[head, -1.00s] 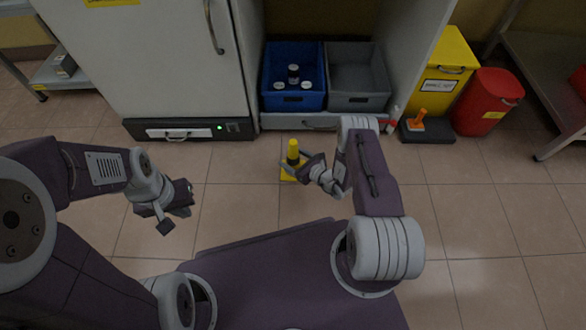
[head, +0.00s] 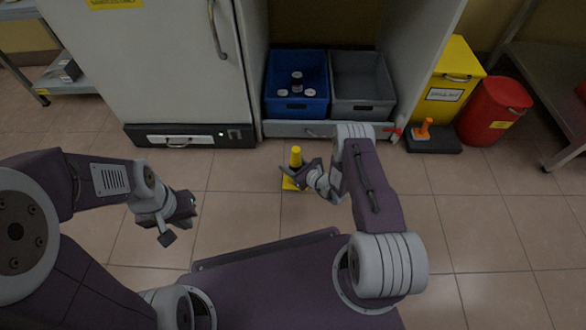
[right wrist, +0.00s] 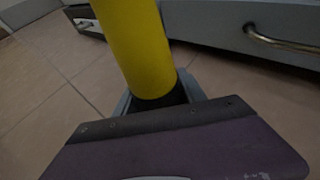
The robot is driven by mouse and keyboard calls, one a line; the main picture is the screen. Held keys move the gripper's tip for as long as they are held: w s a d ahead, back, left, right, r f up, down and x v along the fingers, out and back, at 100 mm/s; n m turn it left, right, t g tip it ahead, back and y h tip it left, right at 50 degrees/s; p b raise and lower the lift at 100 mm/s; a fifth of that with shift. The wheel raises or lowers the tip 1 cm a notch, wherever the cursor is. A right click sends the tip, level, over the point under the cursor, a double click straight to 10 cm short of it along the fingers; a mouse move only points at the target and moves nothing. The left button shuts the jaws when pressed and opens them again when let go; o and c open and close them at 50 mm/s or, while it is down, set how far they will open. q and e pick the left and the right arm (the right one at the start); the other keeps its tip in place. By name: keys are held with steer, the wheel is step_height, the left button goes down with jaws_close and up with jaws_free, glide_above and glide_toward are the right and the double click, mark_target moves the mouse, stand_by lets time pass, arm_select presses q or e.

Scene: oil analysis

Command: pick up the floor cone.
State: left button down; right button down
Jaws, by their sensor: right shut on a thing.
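The floor cone (head: 295,157) is yellow with a dark band and a yellow base, and stands upright in front of the bins. My right gripper (head: 298,172) is shut on the cone around its dark band. In the right wrist view the yellow upper part of the cone (right wrist: 137,45) rises between the jaws, and the gripper body hides its base. I cannot tell whether the base touches the floor. My left gripper (head: 180,222) is open and empty, over the floor to the left and apart from the cone.
A blue bin (head: 295,107) with several small containers and a grey bin (head: 362,108) sit behind the cone. A white cabinet (head: 150,65) is at left. An orange item on a dark base (head: 433,141), a yellow box (head: 447,92) and a red bin (head: 494,107) are right. Foreground floor is open.

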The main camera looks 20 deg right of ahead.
step_height(320, 180, up, 5)
steer(key=p, duration=0.5)
steer(key=shift+d+r, duration=0.1)
steer(key=shift+r, duration=0.1)
steer(key=w+d+r+p, duration=0.1)
steer(key=d+r+p, duration=0.4)
steer(key=d, duration=0.6)
steer(key=shift+d+r, duration=0.25)
steer(key=shift+r, duration=0.05)
